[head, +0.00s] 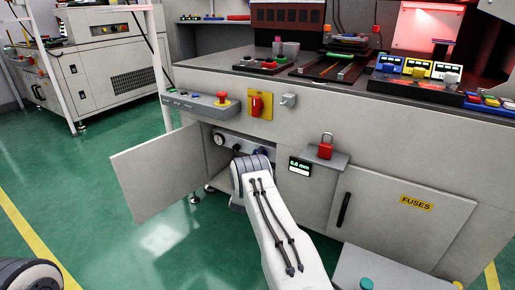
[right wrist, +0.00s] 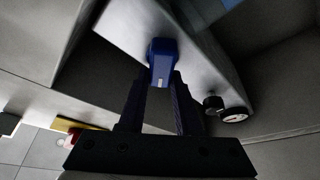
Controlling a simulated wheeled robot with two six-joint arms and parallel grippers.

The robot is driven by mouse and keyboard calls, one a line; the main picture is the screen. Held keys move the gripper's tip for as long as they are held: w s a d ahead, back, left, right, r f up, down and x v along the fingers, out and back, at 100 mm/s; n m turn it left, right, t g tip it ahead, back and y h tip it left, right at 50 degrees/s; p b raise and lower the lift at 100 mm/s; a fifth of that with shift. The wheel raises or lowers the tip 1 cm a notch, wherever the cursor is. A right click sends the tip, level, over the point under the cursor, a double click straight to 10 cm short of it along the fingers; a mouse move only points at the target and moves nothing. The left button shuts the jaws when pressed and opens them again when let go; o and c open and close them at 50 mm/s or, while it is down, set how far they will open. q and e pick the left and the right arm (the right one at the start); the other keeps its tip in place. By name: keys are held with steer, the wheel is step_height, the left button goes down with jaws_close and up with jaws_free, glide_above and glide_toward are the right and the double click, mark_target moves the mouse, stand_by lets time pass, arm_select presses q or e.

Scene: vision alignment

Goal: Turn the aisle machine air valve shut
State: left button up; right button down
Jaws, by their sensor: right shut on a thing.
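The air valve has a blue handle (right wrist: 161,56) that shows in the right wrist view, set on a pale panel inside the open compartment. My right gripper (right wrist: 160,82) has its dark fingers on either side of the handle's near end and is shut on it. In the head view my right arm reaches into the compartment under the machine's counter, and its wrist hides most of the gripper and valve. My left gripper is not in view.
A pressure gauge (head: 219,139) sits left of my wrist; it shows in the right wrist view (right wrist: 234,115) beside a black knob (right wrist: 212,104). The open compartment door (head: 155,172) stands to the left. A red padlock (head: 325,147) and small display (head: 299,166) are to the right.

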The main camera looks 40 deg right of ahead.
steer(key=shift+w+a+f+n+y+p, duration=0.1)
steer(key=shift+f+n+y+p, duration=0.15)
steer(key=shift+n+y+p, duration=0.9)
steer(key=shift+s+d+f+n+y+p, duration=0.1)
steer(key=shift+f+n+y+p, duration=0.15)
steer(key=shift+n+p, duration=1.65)
steer(key=shift+w+a+f+n+y+p, duration=0.2)
steer(key=shift+n+y+p, duration=0.45)
steer(key=shift+n, duration=1.8)
steer(key=shift+s+d+f, duration=0.1)
steer(key=shift+d, duration=0.05)
steer(key=c, duration=0.6)
jaws_free()
